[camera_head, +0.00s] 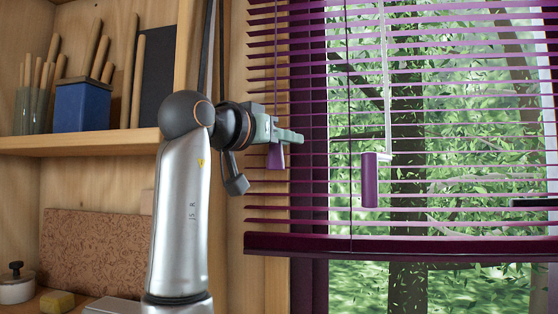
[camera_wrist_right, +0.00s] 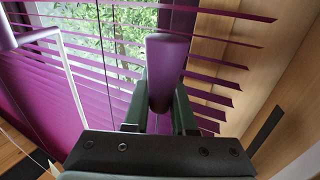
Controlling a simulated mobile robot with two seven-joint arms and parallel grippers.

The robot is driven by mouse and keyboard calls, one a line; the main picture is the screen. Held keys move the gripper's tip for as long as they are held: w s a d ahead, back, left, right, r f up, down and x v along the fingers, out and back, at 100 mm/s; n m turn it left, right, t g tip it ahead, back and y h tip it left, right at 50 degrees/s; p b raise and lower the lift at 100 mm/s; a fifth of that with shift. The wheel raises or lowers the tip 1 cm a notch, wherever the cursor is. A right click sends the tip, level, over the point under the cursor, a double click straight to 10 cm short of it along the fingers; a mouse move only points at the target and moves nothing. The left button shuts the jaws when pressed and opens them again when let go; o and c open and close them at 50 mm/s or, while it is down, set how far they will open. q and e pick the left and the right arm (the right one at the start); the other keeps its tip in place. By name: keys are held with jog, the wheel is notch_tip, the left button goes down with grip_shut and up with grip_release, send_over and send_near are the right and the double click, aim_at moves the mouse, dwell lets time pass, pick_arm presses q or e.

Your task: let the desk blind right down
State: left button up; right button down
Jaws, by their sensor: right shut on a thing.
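The desk blind (camera_head: 400,246) has purple slats, spaced apart and level, over the window. Its bottom rail hangs with bare window showing below it. My right gripper (camera_head: 277,137) is at the blind's left edge, shut on a small purple cord pull (camera_head: 276,158). In the right wrist view the pull (camera_wrist_right: 167,70) stands between the two fingers, with slats behind it. A purple wand handle (camera_head: 370,181) on a pale rod hangs apart to the right in the head view; it also shows at the left of the wrist view (camera_wrist_right: 7,33). My left gripper is out of view.
A wooden shelf (camera_head: 95,142) left of the window holds a blue box (camera_head: 82,106) and several wooden tools. A brown speckled board (camera_head: 95,254) and a lidded pot (camera_head: 16,286) stand below. The wooden window post is close beside my right gripper.

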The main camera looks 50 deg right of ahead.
jog(key=shift+r, duration=3.2)
jog(key=c, duration=0.7)
grip_release()
jog(key=shift+c, duration=0.2)
jog(key=shift+a, duration=0.1)
jog(key=s+a+b, duration=0.1)
jog(key=a, duration=1.1)
jog(key=shift+a, duration=0.15)
